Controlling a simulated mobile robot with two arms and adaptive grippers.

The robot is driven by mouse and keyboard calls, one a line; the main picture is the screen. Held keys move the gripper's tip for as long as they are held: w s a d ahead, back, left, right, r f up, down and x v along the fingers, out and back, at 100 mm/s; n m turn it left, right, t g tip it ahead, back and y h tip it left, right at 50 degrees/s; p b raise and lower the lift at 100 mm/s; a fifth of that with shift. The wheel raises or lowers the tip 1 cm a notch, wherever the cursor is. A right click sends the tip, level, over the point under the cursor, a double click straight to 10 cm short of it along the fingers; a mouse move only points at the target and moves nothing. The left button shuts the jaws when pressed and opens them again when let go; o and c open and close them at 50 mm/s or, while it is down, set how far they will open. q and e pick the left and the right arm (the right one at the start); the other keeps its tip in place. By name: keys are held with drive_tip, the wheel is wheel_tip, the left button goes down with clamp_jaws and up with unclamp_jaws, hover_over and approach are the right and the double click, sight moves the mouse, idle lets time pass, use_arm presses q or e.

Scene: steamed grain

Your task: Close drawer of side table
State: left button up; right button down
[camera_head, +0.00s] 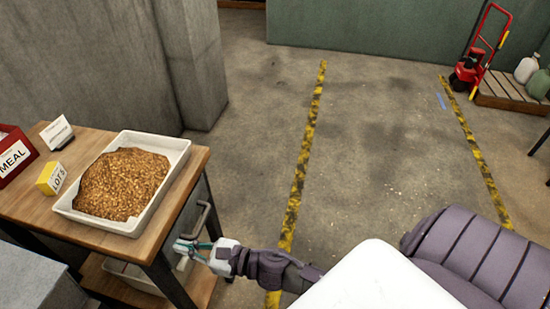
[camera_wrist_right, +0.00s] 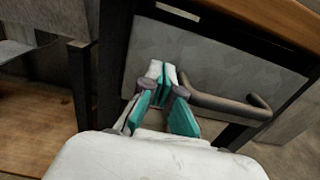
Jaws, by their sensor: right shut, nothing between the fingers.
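The wooden-topped side table (camera_head: 180,200) stands at the left in the head view. Its drawer front (camera_wrist_right: 215,55) is a grey panel with a dark bar handle (camera_wrist_right: 228,103); the handle also shows in the head view (camera_head: 207,215). My right gripper (camera_head: 185,245) is at the drawer side of the table, beside the handle. In the right wrist view its teal-padded fingers (camera_wrist_right: 160,78) are together and empty, at the handle's left end. I cannot tell whether they touch the handle or panel. How far the drawer is open is unclear. My left gripper is not in view.
On the table are a white tray (camera_head: 180,152) of brown grain, a yellow block (camera_head: 51,178), a white card (camera_head: 57,132) and a red MEAL box (camera_head: 14,155). A pale bin (camera_head: 135,277) sits on the lower shelf.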

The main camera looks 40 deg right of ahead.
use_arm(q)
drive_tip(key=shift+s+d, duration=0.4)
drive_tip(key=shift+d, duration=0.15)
use_arm(e)
drive_tip(key=shift+x, duration=1.2)
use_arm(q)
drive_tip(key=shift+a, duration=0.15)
use_arm(e)
drive_tip(key=shift+r, duration=0.25)
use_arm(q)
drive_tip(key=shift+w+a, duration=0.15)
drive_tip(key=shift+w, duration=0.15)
